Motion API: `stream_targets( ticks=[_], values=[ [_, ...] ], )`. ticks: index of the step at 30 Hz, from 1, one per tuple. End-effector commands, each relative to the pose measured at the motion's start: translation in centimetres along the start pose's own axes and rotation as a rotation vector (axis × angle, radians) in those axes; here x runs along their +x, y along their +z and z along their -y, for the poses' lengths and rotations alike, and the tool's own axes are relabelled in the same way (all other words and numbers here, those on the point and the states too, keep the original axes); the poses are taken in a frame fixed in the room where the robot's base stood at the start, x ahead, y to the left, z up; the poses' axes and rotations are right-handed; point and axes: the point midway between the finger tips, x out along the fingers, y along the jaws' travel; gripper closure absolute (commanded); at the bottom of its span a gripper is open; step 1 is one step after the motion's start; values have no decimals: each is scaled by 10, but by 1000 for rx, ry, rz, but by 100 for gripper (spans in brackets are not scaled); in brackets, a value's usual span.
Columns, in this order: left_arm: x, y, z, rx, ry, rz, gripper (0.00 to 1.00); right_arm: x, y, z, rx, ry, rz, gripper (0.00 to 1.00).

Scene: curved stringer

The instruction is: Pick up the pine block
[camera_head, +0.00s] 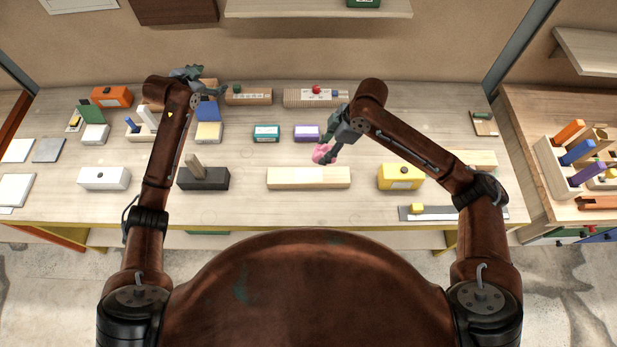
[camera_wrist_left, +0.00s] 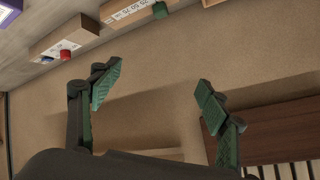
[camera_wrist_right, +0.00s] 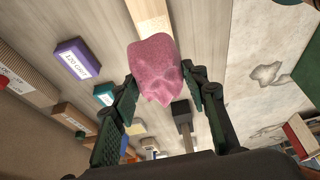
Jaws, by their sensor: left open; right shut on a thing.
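A long pale wood block, which looks like the pine block (camera_head: 308,178), lies flat near the front middle of the bench. Part of a pale block also shows behind the pink lump in the right wrist view (camera_wrist_right: 149,14). My right gripper (camera_head: 332,148) is shut on a pink crumpled lump (camera_wrist_right: 155,66), above and behind the pale block, apart from it. My left gripper (camera_head: 196,76) is open and empty at the back left, facing the wall; its two fingers stand wide apart in the left wrist view (camera_wrist_left: 155,88).
A dark block with an upright wooden piece (camera_head: 203,178) stands left of the pale block; a yellow box (camera_head: 401,177) stands right. Teal (camera_head: 266,132) and purple (camera_head: 306,132) boxes lie behind. Another pale block (camera_head: 474,158) is partly behind my right arm. A metal rule (camera_head: 440,214) lies front right.

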Motion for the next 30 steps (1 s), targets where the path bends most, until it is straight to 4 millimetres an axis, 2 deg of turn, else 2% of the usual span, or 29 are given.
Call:
stream_targets(
  ticks=[1,6,9,13,17,18,21,25,30],
  values=[
    [3,-20,-20,35,40,-3,30,0,0,0,0,0,0,79],
    [9,-65,-95,144,187,17,30,0,0,0,0,0,0,79],
    [8,-83,-144,219,279,46,30,0,0,0,0,0,0,79],
    [2,-91,-211,332,401,113,30,0,0,0,0,0,0,79],
    [-12,-78,-275,461,524,221,30,0,0,0,0,0,0,79],
    [-17,-69,-292,501,559,262,30,0,0,0,0,0,0,79],
    [-32,-43,-324,589,631,366,30,0,0,0,0,0,0,79],
    [-50,-10,-345,672,693,488,30,0,0,0,0,0,0,79],
    [-64,17,-355,725,732,581,30,0,0,0,0,0,0,79]
  ],
)
